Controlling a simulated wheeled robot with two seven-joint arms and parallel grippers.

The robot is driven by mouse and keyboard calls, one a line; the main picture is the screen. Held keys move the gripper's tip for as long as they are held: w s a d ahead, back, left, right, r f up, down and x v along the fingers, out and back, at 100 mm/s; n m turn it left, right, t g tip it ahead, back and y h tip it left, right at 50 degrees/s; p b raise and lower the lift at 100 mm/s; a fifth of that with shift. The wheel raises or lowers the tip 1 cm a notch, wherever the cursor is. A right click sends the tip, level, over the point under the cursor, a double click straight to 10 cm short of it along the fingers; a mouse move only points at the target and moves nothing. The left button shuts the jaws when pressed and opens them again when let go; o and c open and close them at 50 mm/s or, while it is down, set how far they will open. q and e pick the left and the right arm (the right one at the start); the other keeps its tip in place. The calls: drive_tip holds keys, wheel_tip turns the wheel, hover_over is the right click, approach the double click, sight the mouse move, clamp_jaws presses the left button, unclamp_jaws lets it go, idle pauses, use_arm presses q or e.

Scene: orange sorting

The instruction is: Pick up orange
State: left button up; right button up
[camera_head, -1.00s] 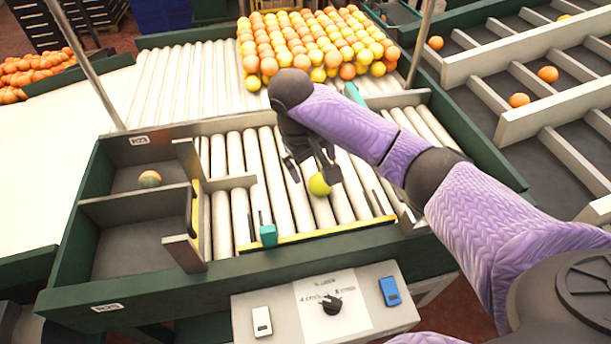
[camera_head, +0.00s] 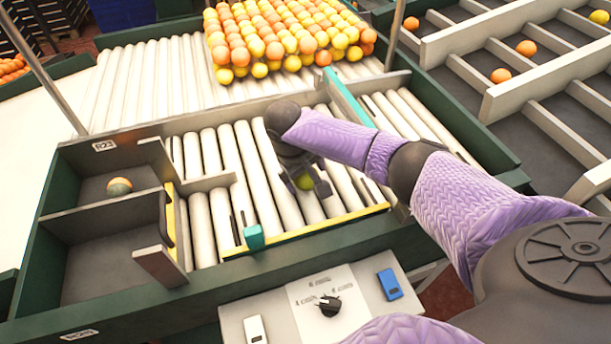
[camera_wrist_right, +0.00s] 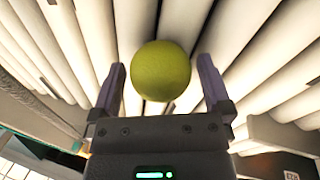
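A yellow-green orange (camera_head: 304,182) sits on the white rollers of the sorting table, partly hidden by my right gripper in the head view. In the right wrist view the round fruit (camera_wrist_right: 161,70) lies just ahead of and between the two fingertips. My right gripper (camera_head: 308,186) is open, its fingers on either side of the fruit with gaps showing; it also shows in the right wrist view (camera_wrist_right: 163,82). My left gripper is not in view.
A green-and-orange fruit (camera_head: 119,187) lies in the upper left compartment. Many oranges and yellow fruits (camera_head: 285,35) are massed on the far rollers. A teal block (camera_head: 254,237) and yellow strip (camera_head: 310,231) edge the near rollers. A control panel (camera_head: 318,303) stands in front.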

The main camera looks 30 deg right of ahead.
drive_tip(key=c, duration=1.1)
